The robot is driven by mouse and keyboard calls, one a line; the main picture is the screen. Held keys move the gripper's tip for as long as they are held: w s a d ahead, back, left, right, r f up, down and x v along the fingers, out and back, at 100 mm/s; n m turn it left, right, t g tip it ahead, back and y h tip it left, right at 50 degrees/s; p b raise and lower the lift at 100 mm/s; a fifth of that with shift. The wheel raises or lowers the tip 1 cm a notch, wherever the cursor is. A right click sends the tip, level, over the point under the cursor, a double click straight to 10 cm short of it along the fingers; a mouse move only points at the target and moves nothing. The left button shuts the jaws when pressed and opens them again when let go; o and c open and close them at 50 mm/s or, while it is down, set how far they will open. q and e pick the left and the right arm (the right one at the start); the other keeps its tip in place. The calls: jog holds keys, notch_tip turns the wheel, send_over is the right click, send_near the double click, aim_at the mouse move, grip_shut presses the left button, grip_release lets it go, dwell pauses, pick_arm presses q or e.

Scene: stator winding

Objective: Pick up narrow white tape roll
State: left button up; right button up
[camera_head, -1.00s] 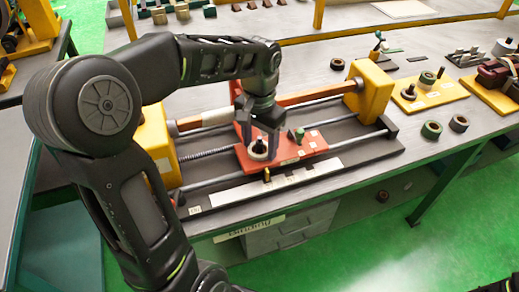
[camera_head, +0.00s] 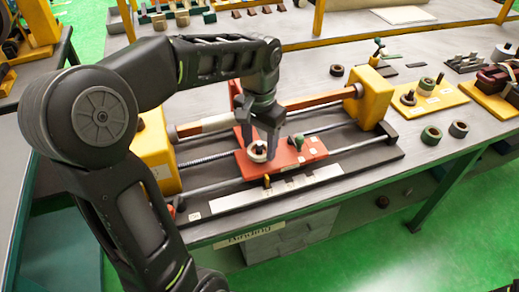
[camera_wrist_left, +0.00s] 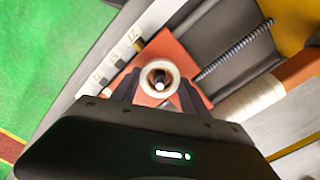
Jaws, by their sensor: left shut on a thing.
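The narrow white tape roll (camera_head: 257,153) is a small pale ring around a dark centre, at the red carriage (camera_head: 312,146) of the winding machine. In the left wrist view the roll (camera_wrist_left: 159,79) shows as a white ring with a pin in its hole, over the red plate. My left gripper (camera_head: 265,150) points down at the carriage and is shut on the roll, one finger on each side. In the left wrist view its fingers (camera_wrist_left: 157,88) flank the ring. Whether the roll is clear of the pin cannot be told. My right gripper is out of view.
A green knob (camera_head: 299,139) stands on the carriage beside the roll. Steel rods and a ruler strip (camera_head: 280,188) run along the machine. A yellow end block (camera_head: 371,95) stands right. Dark rings (camera_head: 431,134) and a yellow board (camera_head: 430,96) lie farther right.

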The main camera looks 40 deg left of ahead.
pick_arm(q)
notch_tip(320, 180, up, 8)
jog(key=shift+p, duration=0.6)
jog(key=shift+f, duration=0.1)
